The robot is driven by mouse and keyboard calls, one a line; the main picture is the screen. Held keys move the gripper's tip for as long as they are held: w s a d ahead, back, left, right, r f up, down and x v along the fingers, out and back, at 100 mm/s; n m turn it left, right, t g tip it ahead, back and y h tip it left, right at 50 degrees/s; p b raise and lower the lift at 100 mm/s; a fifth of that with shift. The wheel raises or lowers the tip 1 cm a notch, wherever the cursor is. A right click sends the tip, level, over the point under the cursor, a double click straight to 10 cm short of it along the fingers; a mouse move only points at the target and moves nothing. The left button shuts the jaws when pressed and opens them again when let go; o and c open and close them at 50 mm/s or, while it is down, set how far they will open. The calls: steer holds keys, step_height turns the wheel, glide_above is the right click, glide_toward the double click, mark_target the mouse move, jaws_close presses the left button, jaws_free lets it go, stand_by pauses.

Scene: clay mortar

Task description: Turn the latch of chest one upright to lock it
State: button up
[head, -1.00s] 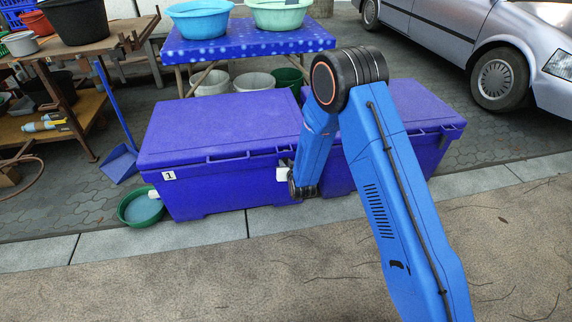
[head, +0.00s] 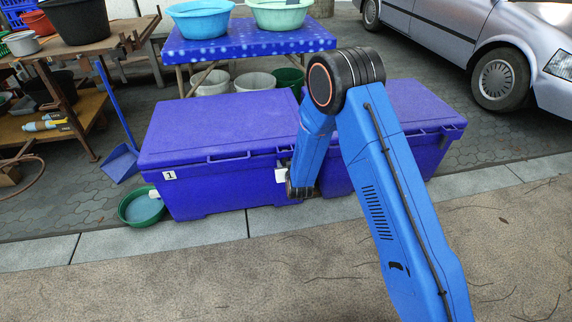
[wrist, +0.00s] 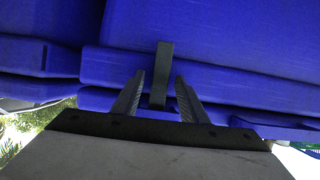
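Chest one (head: 215,130) is the left blue chest, marked with a white "1" label (head: 168,175); its lid is down. In the wrist view a dark grey latch bar (wrist: 162,70) stands against the blue front, roughly at a right angle to the long lid edges in that picture. My gripper (wrist: 160,80) has one finger on each side of the bar, with narrow blue gaps showing between bar and fingers.
A second blue chest (head: 415,105) stands close to the right, partly behind my arm. A green basin (head: 141,207) sits on the ground at chest one's left end. A blue table (head: 240,45) with basins stands behind. The pavement in front is clear.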

steer(key=v, duration=1.7)
steer(key=shift+s, duration=0.2)
steer(key=shift+r, duration=0.15)
steer(key=s+d+r+m+g, duration=0.1)
steer(key=s+d+r, duration=0.2)
steer(key=d+r, duration=0.35)
steer(key=s+d+r+g+h, duration=0.1)
steer(key=s+d+r+g, duration=0.15)
steer(key=d+r, duration=0.35)
steer(key=s+d+r+m+g, duration=0.1)
steer(key=s+d+r, duration=0.25)
steer(key=r, duration=0.45)
steer(key=s+d+r+g+h, duration=0.1)
steer(key=s+d+r, duration=0.1)
steer(key=s+d, duration=0.3)
steer(key=s+d+r+m+g+h, duration=0.1)
steer(key=s+d+r, duration=0.2)
steer(key=s, duration=1)
steer(key=s+d+r+g, duration=0.1)
steer(key=s+d+r, duration=0.2)
steer(key=s+d, duration=0.4)
steer(key=s, duration=0.2)
steer(key=shift+s+d+g+h, duration=0.35)
steer(key=shift+d+h, duration=0.05)
